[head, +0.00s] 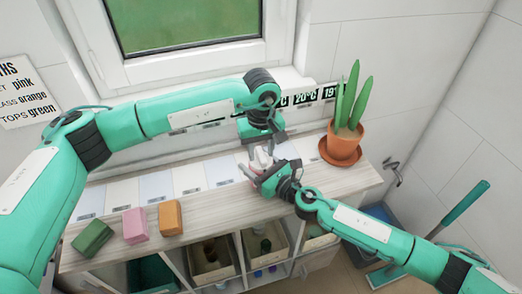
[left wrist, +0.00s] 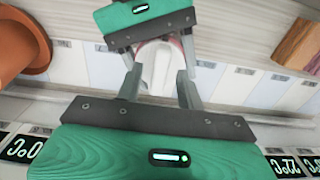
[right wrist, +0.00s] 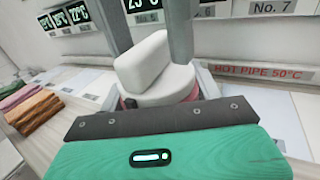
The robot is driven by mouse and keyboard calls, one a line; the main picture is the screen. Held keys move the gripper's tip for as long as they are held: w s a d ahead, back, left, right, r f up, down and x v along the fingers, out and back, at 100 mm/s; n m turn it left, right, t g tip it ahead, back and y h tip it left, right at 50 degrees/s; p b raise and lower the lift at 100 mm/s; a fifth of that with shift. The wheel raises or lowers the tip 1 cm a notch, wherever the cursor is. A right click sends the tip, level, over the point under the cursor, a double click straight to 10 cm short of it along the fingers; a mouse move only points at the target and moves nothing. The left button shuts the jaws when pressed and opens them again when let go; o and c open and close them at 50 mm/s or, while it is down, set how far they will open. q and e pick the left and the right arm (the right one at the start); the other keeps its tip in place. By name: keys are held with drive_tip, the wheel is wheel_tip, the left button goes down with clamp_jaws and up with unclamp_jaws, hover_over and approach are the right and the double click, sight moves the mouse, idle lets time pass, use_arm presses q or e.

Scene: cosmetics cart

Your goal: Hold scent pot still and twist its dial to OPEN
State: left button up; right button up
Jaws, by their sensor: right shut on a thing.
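The scent pot (head: 262,157) is small and whitish and stands on the shelf top below the window. In the right wrist view its white dial (right wrist: 155,65) has a raised bar on a round top, with a pinkish-red band below. My right gripper (head: 267,176) is shut on the pot from the front. My left gripper (head: 262,142) comes from above. Its fingers are spread, one on each side of the dial, in the left wrist view (left wrist: 158,85). I cannot tell whether they touch it. No OPEN mark is readable.
A potted cactus (head: 343,146) stands on a saucer to the right. Green (head: 92,238), pink (head: 135,225) and orange (head: 170,217) blocks lie at the left front. A "HOT PIPE 50°C" label (right wrist: 263,73) is on the back wall. Open bins (head: 212,262) sit below the top.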

use_arm(q)
drive_tip(key=shift+f, duration=0.25)
clamp_jaws()
